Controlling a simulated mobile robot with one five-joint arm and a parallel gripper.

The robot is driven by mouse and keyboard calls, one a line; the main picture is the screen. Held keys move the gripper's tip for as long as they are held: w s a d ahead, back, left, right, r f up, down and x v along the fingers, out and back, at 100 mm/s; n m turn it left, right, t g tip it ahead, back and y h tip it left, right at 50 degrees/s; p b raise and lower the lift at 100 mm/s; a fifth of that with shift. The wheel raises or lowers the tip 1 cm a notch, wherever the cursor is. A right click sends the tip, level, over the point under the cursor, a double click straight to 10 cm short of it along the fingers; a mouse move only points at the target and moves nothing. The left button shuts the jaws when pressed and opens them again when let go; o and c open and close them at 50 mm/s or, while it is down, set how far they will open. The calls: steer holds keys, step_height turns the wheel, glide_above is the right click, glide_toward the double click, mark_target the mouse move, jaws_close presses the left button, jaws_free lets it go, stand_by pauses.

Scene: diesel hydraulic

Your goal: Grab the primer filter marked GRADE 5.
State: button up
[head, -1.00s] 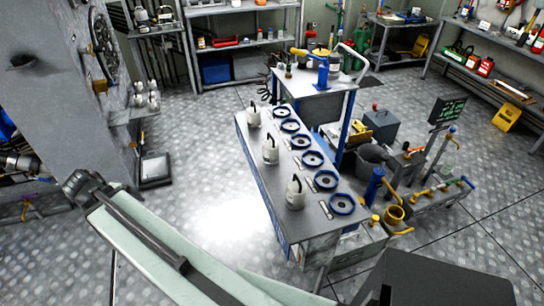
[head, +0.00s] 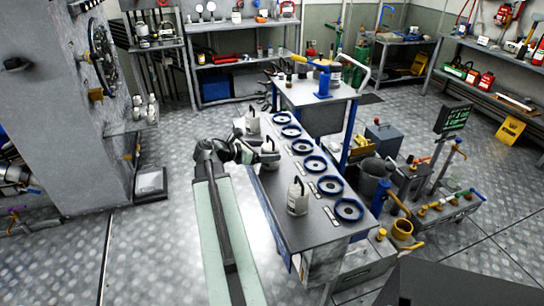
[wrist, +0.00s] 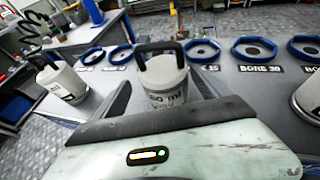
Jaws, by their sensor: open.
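Three white canister-like filters with dark handles stand upright on the grey bench (head: 318,222). They are a far one (head: 253,124), a middle one (head: 269,160) and a near one (head: 298,200). My gripper (head: 256,154) is at the middle filter, reaching in from the left. In the wrist view, my open gripper (wrist: 160,92) has the middle filter (wrist: 168,76) between or just beyond its fingers; I cannot tell whether they touch. The other filters show at left (wrist: 62,82) and right (wrist: 308,100). Their markings are too blurred to read, so I cannot tell which is GRADE 5.
A row of blue rings (head: 315,164) with labels lies along the bench's right side; one label (wrist: 262,69) appears to read BORE 30. A higher table (head: 310,95) adjoins the bench's far end. Pipes and valves (head: 440,205) stand on the right. The floor left of the bench is open.

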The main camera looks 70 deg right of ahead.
mark_target(276, 143)
steer(key=b+x, duration=0.2)
steer(key=x, duration=0.3)
steer(key=shift+s+a+f, duration=0.1)
steer(key=shift+s, duration=0.2)
steer(key=c, duration=1.7)
steer(key=shift+c, duration=0.2)
step_height(276, 143, up, 10)
steer(key=p, duration=1)
steer(key=shift+r, duration=0.25)
steer(key=shift+w+f, duration=0.1)
steer(key=shift+f, duration=0.05)
